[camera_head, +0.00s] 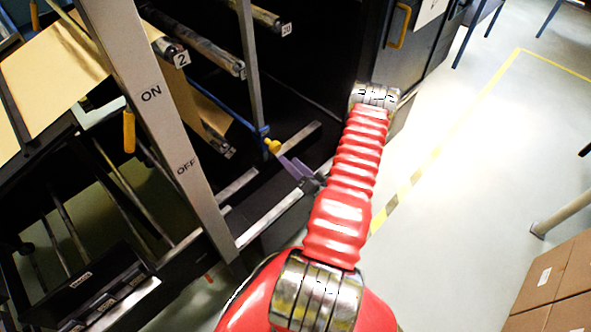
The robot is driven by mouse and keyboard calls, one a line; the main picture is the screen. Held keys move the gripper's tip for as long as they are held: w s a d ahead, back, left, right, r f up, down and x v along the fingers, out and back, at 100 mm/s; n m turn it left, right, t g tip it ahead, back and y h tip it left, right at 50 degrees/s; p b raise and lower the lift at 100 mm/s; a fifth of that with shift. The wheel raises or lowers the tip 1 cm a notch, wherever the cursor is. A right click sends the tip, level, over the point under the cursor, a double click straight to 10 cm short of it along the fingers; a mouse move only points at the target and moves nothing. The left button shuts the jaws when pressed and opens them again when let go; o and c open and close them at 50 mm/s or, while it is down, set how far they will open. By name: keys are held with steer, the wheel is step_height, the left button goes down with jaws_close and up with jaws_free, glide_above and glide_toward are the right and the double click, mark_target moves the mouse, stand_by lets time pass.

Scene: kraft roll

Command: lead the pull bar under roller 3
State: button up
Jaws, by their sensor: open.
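A blue bar (222,107), which looks like the pull bar, slants across the brown kraft paper (185,98) inside the machine. A yellow grip (273,146) shows at its lower right end. My gripper (284,161) has purple fingers and is open. Its fingertips are close to the yellow grip; I cannot tell whether they touch. Part of my wrist is hidden behind my red arm. A roller labelled 2 (205,53) lies above the bar. A lower roller end (220,145) has a tag too small to read, so I cannot tell which is roller 3.
A grey post (150,105) marked ON and OFF stands in front, with a yellow handle (129,131) beside it. A thinner upright (249,65) is near the bar. A dark cabinet (400,55) stands behind my arm. Cardboard boxes (560,285) are at lower right. The floor (470,190) between is clear.

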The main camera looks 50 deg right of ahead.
mark_target(278, 149)
steer(key=shift+x, duration=5)
steer(key=shift+c, duration=0.6)
jaws_close()
steer(key=s+d+r, duration=0.1)
steer(key=d+r, duration=1.1)
steer(key=r, duration=0.2)
steer(key=s+d+r, duration=0.1)
steer(key=d+r, duration=1.1)
steer(key=r, duration=0.3)
steer(key=shift+s+d+r, duration=0.3)
steer(key=shift+s+d, duration=0.05)
steer(key=shift+s, duration=0.05)
steer(key=o, duration=0.5)
jaws_free()
steer(key=shift+o, duration=0.2)
